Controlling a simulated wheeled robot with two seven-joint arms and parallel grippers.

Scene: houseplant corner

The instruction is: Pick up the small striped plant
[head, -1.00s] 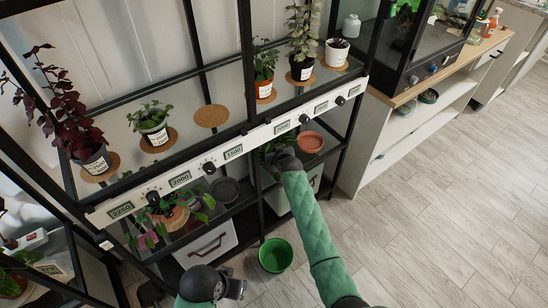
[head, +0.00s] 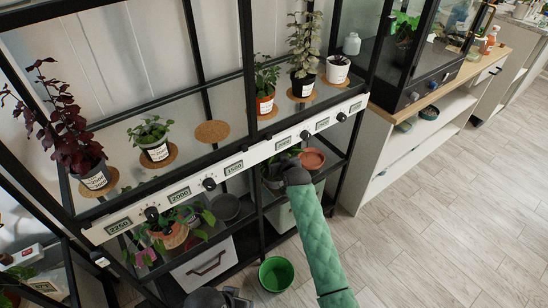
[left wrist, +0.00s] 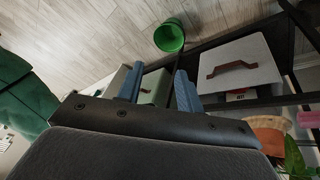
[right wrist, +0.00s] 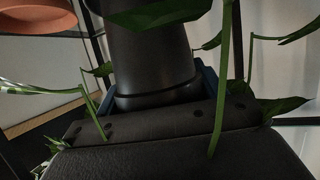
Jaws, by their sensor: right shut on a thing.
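The small striped plant is in a dark pot (right wrist: 150,60) with thin green stems and pointed leaves in the right wrist view. My right gripper (right wrist: 155,88) is shut around this pot. In the head view the plant (head: 272,172) shows just left of my right gripper (head: 291,164), at the lower shelf under the white control strip. Whether the pot is off the shelf cannot be told. My left gripper (left wrist: 158,80) is open and empty in the left wrist view. It shows only partly at the bottom edge of the head view (head: 238,298).
A terracotta saucer (head: 312,159) lies right of my right gripper. A trailing plant (head: 172,236) and a dark saucer (head: 225,207) stand on the lower shelf to the left. Black posts frame the shelf. A green pot (head: 276,273) stands on the floor.

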